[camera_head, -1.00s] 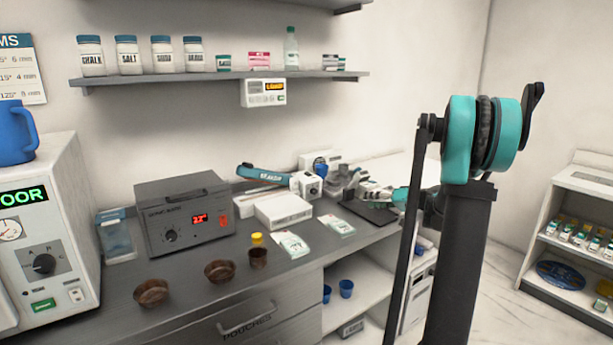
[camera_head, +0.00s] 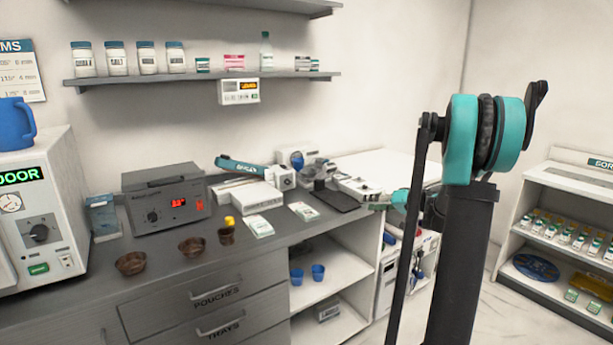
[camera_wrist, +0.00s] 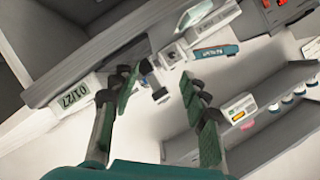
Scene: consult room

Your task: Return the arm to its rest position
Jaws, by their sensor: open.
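My arm stands at the right of the head view, with a teal shoulder joint (camera_head: 461,140) on top of a dark column. Its lower teal part (camera_head: 399,199) shows behind the dark link, near the right end of the counter (camera_head: 180,265). In the wrist view my gripper (camera_wrist: 158,80) has its two dark fingers with green pads spread apart, and nothing is between them. The wrist view is tilted, with the counter things and the wall shelf beyond the fingers. In the head view the fingers are too small and overlapped to make out clearly.
On the counter are a grey device with a red display (camera_head: 167,200), brown bowls (camera_head: 130,263), a white box (camera_head: 244,197), a blue-handled tool (camera_head: 240,165) and a dark pad (camera_head: 335,199). A wall shelf (camera_head: 200,79) hangs above. A stocked shelf unit (camera_head: 565,180) stands at right.

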